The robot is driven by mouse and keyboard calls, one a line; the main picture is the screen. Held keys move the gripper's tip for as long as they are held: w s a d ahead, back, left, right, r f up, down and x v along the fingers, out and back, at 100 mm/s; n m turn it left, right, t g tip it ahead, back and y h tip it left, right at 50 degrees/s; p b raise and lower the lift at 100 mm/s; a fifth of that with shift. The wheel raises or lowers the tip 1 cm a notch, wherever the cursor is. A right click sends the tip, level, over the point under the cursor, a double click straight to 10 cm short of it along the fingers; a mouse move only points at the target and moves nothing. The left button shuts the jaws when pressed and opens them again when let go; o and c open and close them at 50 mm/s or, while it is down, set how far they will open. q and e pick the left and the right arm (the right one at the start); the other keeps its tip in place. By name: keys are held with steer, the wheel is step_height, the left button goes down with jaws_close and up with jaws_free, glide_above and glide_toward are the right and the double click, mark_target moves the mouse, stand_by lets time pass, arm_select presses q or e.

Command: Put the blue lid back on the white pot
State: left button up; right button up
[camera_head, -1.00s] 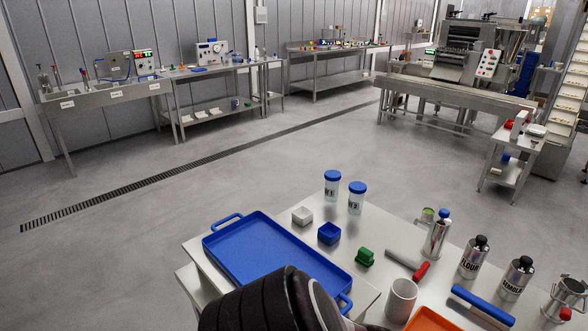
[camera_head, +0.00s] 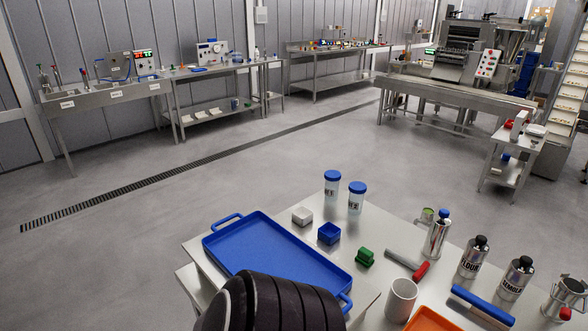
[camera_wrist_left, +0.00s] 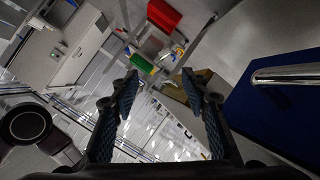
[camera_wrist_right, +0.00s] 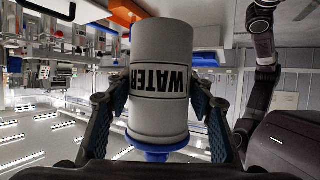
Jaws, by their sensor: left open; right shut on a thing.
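In the right wrist view my right gripper (camera_wrist_right: 157,105) is shut on a white pot (camera_wrist_right: 160,50) labelled WATER. The label appears upside down in this view. A blue piece (camera_wrist_right: 155,150) shows at the pot's lower end in the picture; I cannot tell how it sits there. My left gripper (camera_wrist_left: 158,95) is open, with nothing between its fingers in the left wrist view. In the head view neither gripper's fingertips show. Two white jars with blue lids, one (camera_head: 331,183) and another (camera_head: 357,196), stand at the table's back.
An orange tray (camera_head: 430,321) is at the front.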

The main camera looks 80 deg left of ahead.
steer(key=shift+a, duration=0.1)
arm_select(q)
steer(key=s+a+f+n+g+y, duration=0.1)
steer(key=s+a+f+y, duration=0.15)
steer(key=a+f, duration=0.4)
steer(key=s+a+f+n+y, duration=0.1)
steer(key=s+a+f+y, duration=0.15)
steer(key=f, duration=0.65)
steer(key=s+a+f+n+g+y, duration=0.1)
steer(key=s+a+f+y, duration=0.1)
steer(key=s+a+f, duration=0.45)
arm_select(e)
steer(key=shift+s+r, duration=0.1)
arm_select(q)
steer(key=s+a+f+g+y, duration=0.1)
steer(key=s+a+f+y, duration=0.1)
steer(key=a+f, duration=0.3)
steer(key=s+a+f+m+g+y, duration=0.1)
steer(key=s+a+f+y, duration=0.1)
steer(key=a+f, duration=0.4)
steer(key=a+y, duration=0.1)
steer(key=a, duration=0.3)
steer(key=shift+a+f+g, duration=0.25)
steer(key=shift+a+g, duration=0.05)
steer(key=shift+a, duration=0.1)
